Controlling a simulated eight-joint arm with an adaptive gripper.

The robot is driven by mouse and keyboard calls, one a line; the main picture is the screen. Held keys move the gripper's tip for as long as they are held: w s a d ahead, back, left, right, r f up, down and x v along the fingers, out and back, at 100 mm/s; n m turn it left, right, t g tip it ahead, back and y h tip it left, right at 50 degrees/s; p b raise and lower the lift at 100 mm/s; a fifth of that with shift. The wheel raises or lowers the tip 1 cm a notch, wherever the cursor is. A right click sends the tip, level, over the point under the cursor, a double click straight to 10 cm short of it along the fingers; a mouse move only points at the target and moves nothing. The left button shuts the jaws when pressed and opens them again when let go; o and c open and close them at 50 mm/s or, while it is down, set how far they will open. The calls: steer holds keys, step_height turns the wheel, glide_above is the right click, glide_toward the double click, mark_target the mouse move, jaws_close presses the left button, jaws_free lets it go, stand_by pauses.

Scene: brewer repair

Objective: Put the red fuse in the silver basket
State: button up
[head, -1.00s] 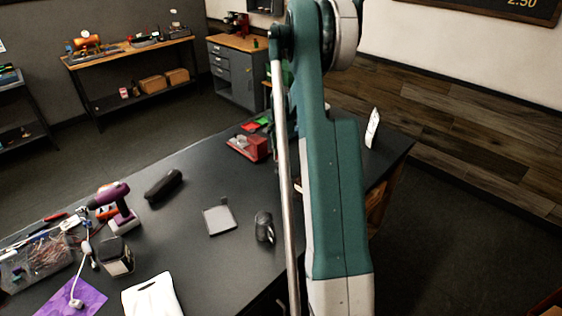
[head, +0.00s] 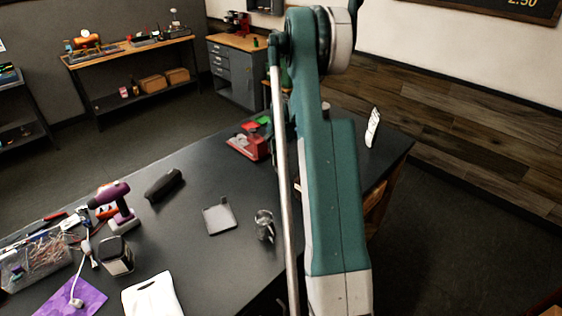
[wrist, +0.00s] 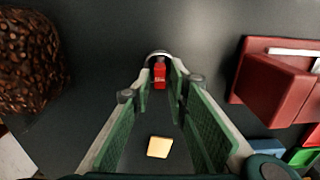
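The red fuse (wrist: 160,76) is a small red piece with a pale marking, seen in the wrist view between the tips of my gripper (wrist: 161,80). The green-padded fingers close in toward it from both sides and look shut on it. A curved silver rim, which looks like the silver basket (wrist: 158,53), shows just past the fuse and fingertips. Most of it is hidden, so I cannot tell whether the fuse is above it or inside it. In the head view my arm hides the gripper, the fuse and this rim.
A dark red box (wrist: 275,90) stands right of my gripper, with green and blue pieces near it. A brown, bean-textured thing (wrist: 28,62) stands left. A small pale block (wrist: 158,147) lies below. In the head view, a shiny cup (head: 264,225) and grey plate (head: 219,216) are on the dark table.

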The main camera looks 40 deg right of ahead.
mark_target(280, 160)
steer(key=shift+o, duration=0.4)
steer(key=shift+r, duration=0.2)
step_height(280, 160, up, 12)
stand_by(0.6)
steer(key=shift+a, duration=0.1)
stand_by(0.6)
steer(key=s+a+r+n+t, duration=0.1)
steer(key=s+a+r+n, duration=0.15)
steer(key=a+r, duration=0.55)
steer(key=s+a+r+n+t+h, duration=0.1)
steer(key=s+a+r+n, duration=0.2)
steer(key=a, duration=1)
steer(key=s+a+r+n+t, duration=0.1)
steer(key=a+r+n, duration=0.2)
steer(key=a+r, duration=0.55)
steer(key=s+a+f+n+t, duration=0.2)
steer(key=s+a+n, duration=0.3)
steer(key=s+a, duration=0.6)
steer(key=s+a+f+n+t+y, duration=0.1)
steer(key=s+a+n, duration=0.3)
steer(key=s+a, duration=0.7)
steer(key=a+f+t, duration=0.1)
steer(key=a, duration=0.2)
steer(key=shift+s+a+n, duration=0.25)
steer(key=shift+s+n, duration=0.1)
